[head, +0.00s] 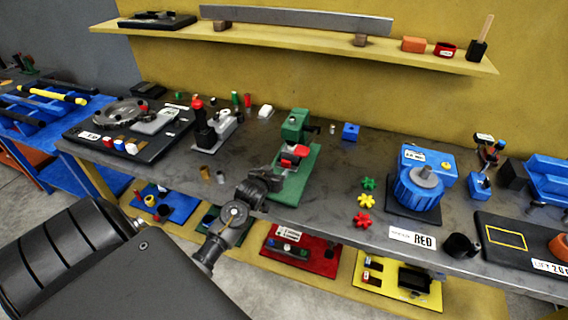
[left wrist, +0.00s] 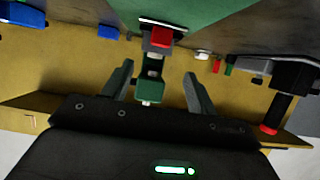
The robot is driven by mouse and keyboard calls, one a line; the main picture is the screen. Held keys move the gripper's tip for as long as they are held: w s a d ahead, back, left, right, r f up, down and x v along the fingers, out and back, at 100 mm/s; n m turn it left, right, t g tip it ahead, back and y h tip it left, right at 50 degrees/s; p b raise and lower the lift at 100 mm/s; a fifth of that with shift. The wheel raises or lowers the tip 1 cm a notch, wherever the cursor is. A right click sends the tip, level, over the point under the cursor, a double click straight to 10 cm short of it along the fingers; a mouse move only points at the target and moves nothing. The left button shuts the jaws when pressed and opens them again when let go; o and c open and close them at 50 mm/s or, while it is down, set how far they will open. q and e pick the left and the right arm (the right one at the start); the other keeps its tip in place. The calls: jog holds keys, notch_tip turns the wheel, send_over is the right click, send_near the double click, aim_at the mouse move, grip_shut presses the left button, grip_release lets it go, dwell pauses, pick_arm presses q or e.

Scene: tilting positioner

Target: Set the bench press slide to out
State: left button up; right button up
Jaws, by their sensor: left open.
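The bench press (head: 294,128) is a green upright device on a green base plate (head: 290,188), at the middle of the bench. A red block, seemingly its slide (head: 296,152), sits low on its front; I cannot tell which setting it is in. My left gripper (head: 270,180) is in front of the press, at the plate's left side. In the left wrist view the picture is upside down. There the open, empty fingers (left wrist: 157,85) stand apart, with the green press (left wrist: 152,68) and red block (left wrist: 159,38) showing between and beyond them. My right gripper does not show.
Left of the press stands a grey device with a red-topped lever (head: 204,125). To the right are a blue block (head: 350,131), star-shaped knobs (head: 364,220) and a blue motor-like unit (head: 416,188). A yellow shelf (head: 300,43) runs above; coloured trays lie below the bench.

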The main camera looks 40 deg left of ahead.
aim_at(286, 161)
pick_arm(q)
jog(key=shift+w+a, duration=0.15)
jog(key=shift+w, duration=0.3)
jog(key=p+x, duration=0.1)
jog(key=x, duration=0.9)
jog(key=shift+s, duration=0.1)
grip_shut()
